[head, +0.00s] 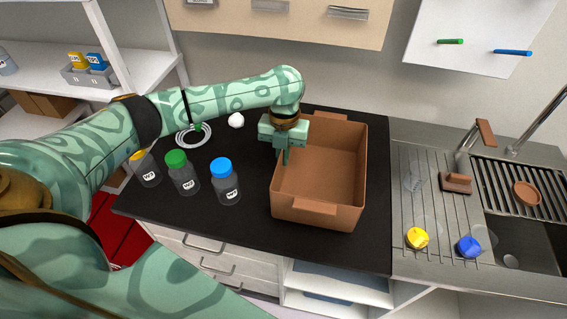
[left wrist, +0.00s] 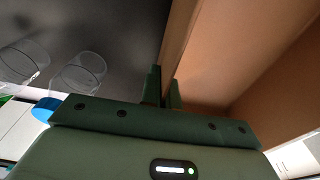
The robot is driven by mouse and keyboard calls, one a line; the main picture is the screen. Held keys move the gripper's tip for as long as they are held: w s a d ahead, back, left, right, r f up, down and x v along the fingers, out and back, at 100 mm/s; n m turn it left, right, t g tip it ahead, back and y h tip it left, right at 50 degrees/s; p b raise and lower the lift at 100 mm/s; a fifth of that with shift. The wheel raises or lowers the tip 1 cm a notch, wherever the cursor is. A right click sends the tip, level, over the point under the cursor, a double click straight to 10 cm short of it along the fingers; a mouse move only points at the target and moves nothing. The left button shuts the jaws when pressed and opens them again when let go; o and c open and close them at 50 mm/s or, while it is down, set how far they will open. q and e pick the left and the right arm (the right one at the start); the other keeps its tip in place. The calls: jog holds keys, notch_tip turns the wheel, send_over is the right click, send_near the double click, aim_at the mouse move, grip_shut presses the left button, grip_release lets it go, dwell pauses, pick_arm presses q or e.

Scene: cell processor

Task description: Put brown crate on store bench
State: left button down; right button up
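The brown crate (head: 318,209), an open box, stands upright on the black worktop (head: 247,256). My left gripper (head: 286,157) is at the crate's left wall, pointing down. In the left wrist view the two fingers (left wrist: 163,92) stand close together, one on each side of the crate wall (left wrist: 181,38), and look shut on it. The crate's inside looks empty, with part of its left side hidden by my gripper. My right gripper is not in view. No bench is labelled as the store bench.
Bottles with yellow, green (head: 182,172) and blue lids (head: 225,182) stand left of the crate. Behind them lie a coiled white cable (head: 193,136) and a white round object (head: 236,121). A sink with a drying rack (head: 437,205) is at right. White shelves (head: 130,68) stand at left.

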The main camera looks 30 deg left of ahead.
pick_arm(q)
notch_tip(320, 180, down, 2)
jog(key=shift+f, duration=0.2)
jog(key=shift+r, duration=0.1)
jog(key=c, duration=2.1)
grip_release()
jog(key=shift+f, duration=0.2)
jog(key=o, duration=0.4)
jog(key=r+p, duration=0.1)
jog(key=r, duration=0.3)
jog(key=w+r+p, duration=0.1)
jog(key=r, duration=0.3)
jog(key=r+p, duration=0.1)
jog(key=r, duration=0.3)
jog(key=shift+w+a+r, duration=0.15)
jog(key=shift+r, duration=0.05)
